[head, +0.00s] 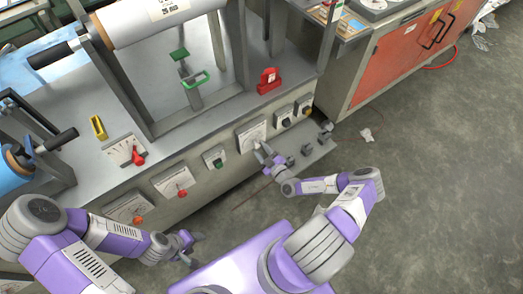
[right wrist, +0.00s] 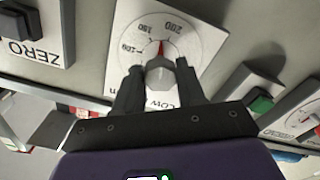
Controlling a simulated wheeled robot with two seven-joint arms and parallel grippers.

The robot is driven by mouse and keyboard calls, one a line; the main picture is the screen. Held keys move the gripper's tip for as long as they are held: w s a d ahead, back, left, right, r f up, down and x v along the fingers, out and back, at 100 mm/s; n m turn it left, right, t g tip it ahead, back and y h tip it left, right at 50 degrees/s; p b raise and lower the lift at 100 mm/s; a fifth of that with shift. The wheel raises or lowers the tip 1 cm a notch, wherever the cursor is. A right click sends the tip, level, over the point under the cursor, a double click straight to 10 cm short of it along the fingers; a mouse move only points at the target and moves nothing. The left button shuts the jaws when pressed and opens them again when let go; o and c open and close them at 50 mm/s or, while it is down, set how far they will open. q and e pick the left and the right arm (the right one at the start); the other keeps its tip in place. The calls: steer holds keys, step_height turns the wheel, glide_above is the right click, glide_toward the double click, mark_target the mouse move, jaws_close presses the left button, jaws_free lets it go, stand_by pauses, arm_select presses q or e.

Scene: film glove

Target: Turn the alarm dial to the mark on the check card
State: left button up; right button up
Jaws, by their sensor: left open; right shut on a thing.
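A white dial plate (head: 251,135) with a number scale is on the machine's front. It fills the middle of the right wrist view (right wrist: 205,35), its marks 100, 150 and 200 showing upside down. Its grey knob (right wrist: 158,73) carries a red pointer (right wrist: 161,47) that stands between 150 and 200. My right gripper (head: 263,150) is shut on the knob, one finger on each side in the wrist view (right wrist: 158,82). The fingers partly hide the lower lettering. My left gripper (head: 189,250) is open and empty, low in front of the machine. I cannot make out a check card for certain.
A green button (head: 217,160) and a red-knobbed dial (head: 174,182) are left of the dial plate. A white-labelled roll (head: 135,20) lies above. Floor at right is mostly clear.

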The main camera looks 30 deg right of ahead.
steer(key=shift+a+m, duration=0.1)
steer(key=shift+m, duration=1.9)
steer(key=o, duration=1.1)
steer(key=shift+c, duration=0.2)
steer(key=shift+s, duration=0.1)
steer(key=s+p, duration=0.1)
steer(key=s, duration=0.6)
steer(key=shift+s+d+p, duration=0.2)
steer(key=shift+d+p, duration=0.1)
steer(key=shift+p, duration=0.1)
